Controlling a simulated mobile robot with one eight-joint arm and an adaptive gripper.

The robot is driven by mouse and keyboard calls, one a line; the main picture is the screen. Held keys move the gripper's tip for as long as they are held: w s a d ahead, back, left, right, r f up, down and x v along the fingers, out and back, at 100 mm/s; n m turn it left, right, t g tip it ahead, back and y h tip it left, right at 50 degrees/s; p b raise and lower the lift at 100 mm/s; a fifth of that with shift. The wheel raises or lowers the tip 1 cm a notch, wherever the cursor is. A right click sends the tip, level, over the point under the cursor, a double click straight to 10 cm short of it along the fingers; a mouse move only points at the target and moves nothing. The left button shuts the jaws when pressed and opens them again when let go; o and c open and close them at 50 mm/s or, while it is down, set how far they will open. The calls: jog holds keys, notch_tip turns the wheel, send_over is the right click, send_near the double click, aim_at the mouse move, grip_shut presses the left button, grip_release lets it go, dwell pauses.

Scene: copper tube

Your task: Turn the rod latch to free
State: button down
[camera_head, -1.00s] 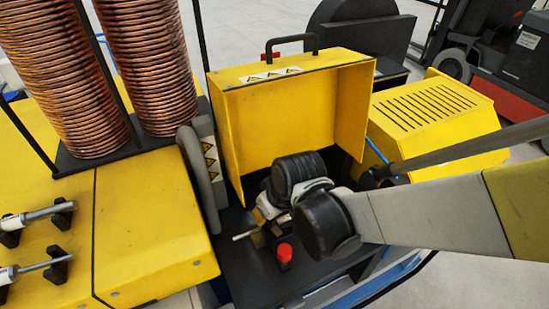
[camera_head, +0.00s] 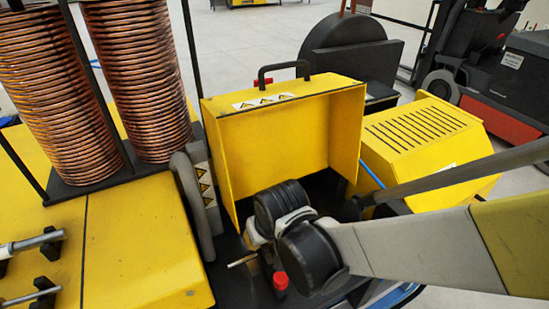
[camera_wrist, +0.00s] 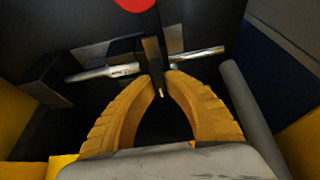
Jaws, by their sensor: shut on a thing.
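The black rod latch (camera_wrist: 152,58) stands upright across a silver rod (camera_wrist: 105,72) in the wrist view. My gripper (camera_wrist: 160,83) is shut on the lower end of the latch, with its two yellow fingers on either side of it. The silver rod's end (camera_head: 242,261) pokes out left of my wrist in the head view. There my wrist and arm hide the latch and the gripper's fingers. A red knob (camera_head: 280,282) stands close to the rod, and it also shows at the top of the wrist view (camera_wrist: 135,4).
The open yellow cover (camera_head: 285,140) stands behind my wrist, with a vented yellow box (camera_head: 425,135) to its right. A grey curved handle (camera_head: 188,195) and yellow housing (camera_head: 145,245) are on the left. Copper coils (camera_head: 140,80) stand at the back left.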

aim_at(270, 260)
jog(key=c, duration=1.4)
grip_release()
jog(key=v, duration=1.2)
jog(key=shift+s+d, duration=0.1)
